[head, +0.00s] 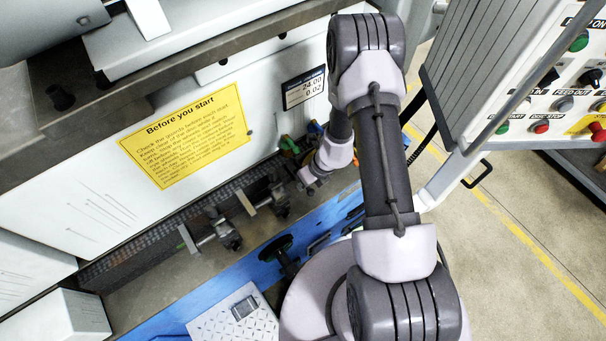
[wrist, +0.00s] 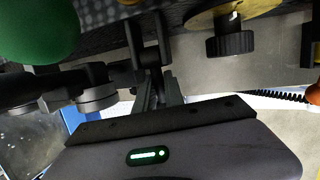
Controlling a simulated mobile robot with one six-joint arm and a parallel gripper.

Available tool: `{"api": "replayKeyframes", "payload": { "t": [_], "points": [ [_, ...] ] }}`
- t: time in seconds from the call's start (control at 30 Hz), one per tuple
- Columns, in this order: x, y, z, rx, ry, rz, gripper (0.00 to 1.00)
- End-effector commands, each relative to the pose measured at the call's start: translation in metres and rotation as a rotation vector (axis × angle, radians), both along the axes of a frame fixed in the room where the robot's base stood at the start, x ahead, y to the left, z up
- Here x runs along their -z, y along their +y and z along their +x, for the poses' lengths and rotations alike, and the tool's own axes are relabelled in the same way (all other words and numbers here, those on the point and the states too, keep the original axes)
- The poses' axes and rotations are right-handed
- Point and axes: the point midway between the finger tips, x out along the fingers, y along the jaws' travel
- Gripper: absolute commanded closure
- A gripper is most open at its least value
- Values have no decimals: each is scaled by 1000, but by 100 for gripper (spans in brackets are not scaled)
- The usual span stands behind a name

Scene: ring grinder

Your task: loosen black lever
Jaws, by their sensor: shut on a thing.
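In the wrist view, my gripper (wrist: 149,58) reaches up from the bottom, with its narrow fingers close together. It is shut on what looks like the black lever (wrist: 40,88), a dark bar coming in from the left edge. The fingers and dim light hide the exact grip. A round metal piece (wrist: 95,98) sits under the bar. In the head view, my gripper (head: 307,181) is small, beside the machine's lower front. I cannot make out the lever there.
A large green ball (wrist: 38,28) is close at upper left in the wrist view. A black knurled knob (wrist: 232,42) is at right. In the head view, clamp-like fittings (head: 222,236) stand left of my gripper, above a blue rail (head: 205,295). A control panel (head: 560,105) is at right.

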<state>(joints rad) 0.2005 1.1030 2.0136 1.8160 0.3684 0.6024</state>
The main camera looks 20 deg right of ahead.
Motion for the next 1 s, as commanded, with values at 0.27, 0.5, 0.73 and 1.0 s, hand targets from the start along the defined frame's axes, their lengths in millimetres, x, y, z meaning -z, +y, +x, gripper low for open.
{"api": "replayKeyframes", "payload": {
  "t": [0.27, 0.5, 0.73, 1.0],
  "points": [
    [0, 0, -3, 1, 17, -5, 100],
    [0, 0, -4, 1, 17, -5, 100],
    [0, 0, -4, 0, 17, -4, 65],
    [-7, -1, -4, 1, 17, -5, 65]
  ]
}}
